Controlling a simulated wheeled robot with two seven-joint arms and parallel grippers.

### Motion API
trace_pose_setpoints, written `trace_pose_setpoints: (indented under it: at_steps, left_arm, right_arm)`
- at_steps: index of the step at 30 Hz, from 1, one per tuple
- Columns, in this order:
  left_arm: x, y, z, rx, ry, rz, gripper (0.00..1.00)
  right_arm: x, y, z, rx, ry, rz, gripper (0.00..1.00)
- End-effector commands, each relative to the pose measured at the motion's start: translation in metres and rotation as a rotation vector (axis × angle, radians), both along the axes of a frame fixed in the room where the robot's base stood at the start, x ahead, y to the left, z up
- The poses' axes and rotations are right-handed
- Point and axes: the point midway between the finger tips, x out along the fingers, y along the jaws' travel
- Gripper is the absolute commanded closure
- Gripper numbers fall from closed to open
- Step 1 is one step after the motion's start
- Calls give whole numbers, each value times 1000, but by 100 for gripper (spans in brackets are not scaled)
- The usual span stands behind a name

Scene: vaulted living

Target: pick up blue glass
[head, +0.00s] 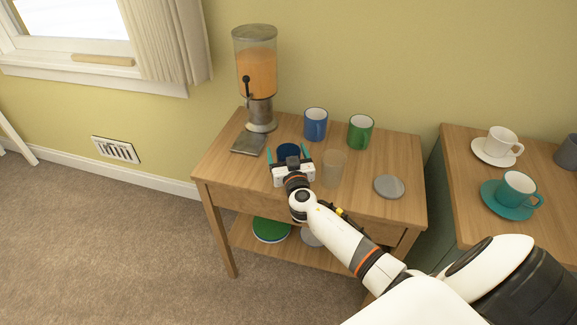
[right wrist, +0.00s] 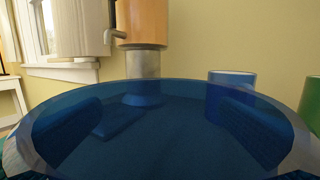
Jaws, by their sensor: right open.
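The blue glass (head: 288,151) stands on the wooden side table (head: 228,160), left of a clear glass (head: 334,168). My right gripper (head: 289,157) is open at the blue glass, with one finger on each side of it. The gripper body hides the lower part of the glass in the head view. In the right wrist view the see-through blue glass (right wrist: 160,125) fills the lower half, its rim a wide arc. Both fingers show blue-tinted there; I cannot tell whether they touch it. My left gripper is not in view.
A blue mug (head: 315,125) and a green mug (head: 360,132) stand behind. A juice dispenser (head: 257,70) is at the back left, a dark flat square (head: 248,144) before it. A grey disc (head: 389,187) lies at right. A second table (head: 470,190) holds cups.

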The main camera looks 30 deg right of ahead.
Motion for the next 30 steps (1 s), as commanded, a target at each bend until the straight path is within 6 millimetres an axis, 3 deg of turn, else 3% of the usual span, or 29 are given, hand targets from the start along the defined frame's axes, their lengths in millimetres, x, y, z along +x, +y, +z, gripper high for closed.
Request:
trace_pose_setpoints:
  at_steps: [2,10,20,30]
  left_arm:
    - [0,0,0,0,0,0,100]
    - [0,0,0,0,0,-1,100]
    - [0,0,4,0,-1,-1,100]
    - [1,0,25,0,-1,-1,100]
  right_arm:
    - [0,0,0,0,0,0,23]
    - [0,0,0,1,1,0,67]
    - [0,0,11,2,-3,0,69]
    - [0,0,77,1,-6,0,69]
